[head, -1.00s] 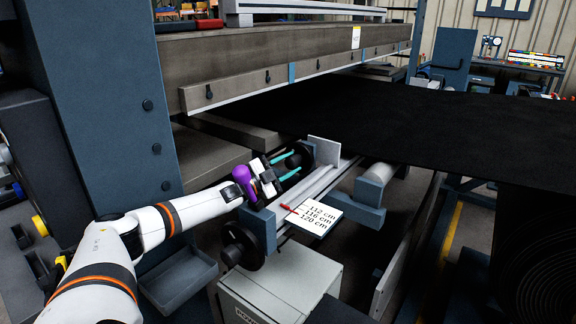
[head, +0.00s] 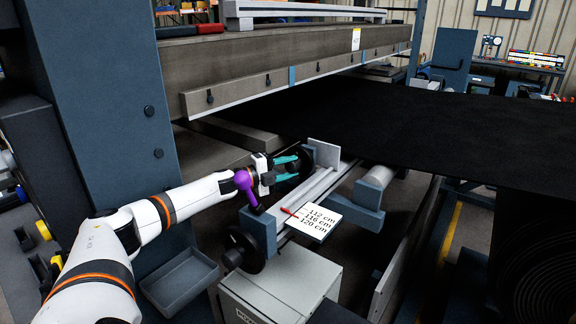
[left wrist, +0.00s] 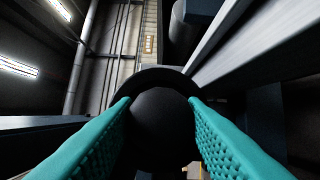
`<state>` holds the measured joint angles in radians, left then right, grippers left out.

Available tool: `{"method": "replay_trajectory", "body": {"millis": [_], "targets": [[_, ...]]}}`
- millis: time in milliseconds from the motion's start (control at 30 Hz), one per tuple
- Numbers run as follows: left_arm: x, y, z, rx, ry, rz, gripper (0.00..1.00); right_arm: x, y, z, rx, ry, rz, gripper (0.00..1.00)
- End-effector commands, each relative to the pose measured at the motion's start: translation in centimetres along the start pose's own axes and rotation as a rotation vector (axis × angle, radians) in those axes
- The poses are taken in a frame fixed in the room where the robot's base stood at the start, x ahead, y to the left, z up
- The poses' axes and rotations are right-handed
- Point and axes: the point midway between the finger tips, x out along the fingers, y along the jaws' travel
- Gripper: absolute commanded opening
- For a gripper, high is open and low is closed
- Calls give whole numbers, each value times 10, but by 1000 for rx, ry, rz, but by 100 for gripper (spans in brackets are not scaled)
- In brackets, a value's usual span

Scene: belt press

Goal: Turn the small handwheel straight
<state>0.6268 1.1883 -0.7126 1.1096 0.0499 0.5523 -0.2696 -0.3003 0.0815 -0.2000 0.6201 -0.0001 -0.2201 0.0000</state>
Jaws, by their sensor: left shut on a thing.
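In the head view, this dark handwheel (head: 305,154) is at the fingertips, partly hidden by the fingers and the rail's end plate. Its rotation angle cannot be told. My right gripper is out of view.
A larger black handwheel (head: 242,252) stands below my forearm. A white card with handwritten lengths (head: 315,219) lies beside the rail (head: 320,188). A blue post (head: 105,110) stands close to my left arm, and the press beam (head: 300,60) is above. Black belt (head: 400,120) lies behind.

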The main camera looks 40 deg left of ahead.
Motion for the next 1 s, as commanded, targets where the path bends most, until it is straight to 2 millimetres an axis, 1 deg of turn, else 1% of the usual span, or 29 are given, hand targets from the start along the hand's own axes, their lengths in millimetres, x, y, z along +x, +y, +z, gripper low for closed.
{"method": "replay_trajectory", "body": {"millis": [33, 100, 400, 967, 1000], "targets": [[0, 1, 1, 31, 0, -17, 15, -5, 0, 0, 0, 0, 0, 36], [0, 1, 1, 71, 2, -36, 15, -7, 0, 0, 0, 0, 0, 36], [0, 0, 1, 185, 5, -89, 15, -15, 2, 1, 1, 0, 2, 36], [0, -1, 1, 213, 6, -103, 15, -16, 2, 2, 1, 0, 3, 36], [0, -1, 1, 213, 6, -103, 42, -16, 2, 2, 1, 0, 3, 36]]}}
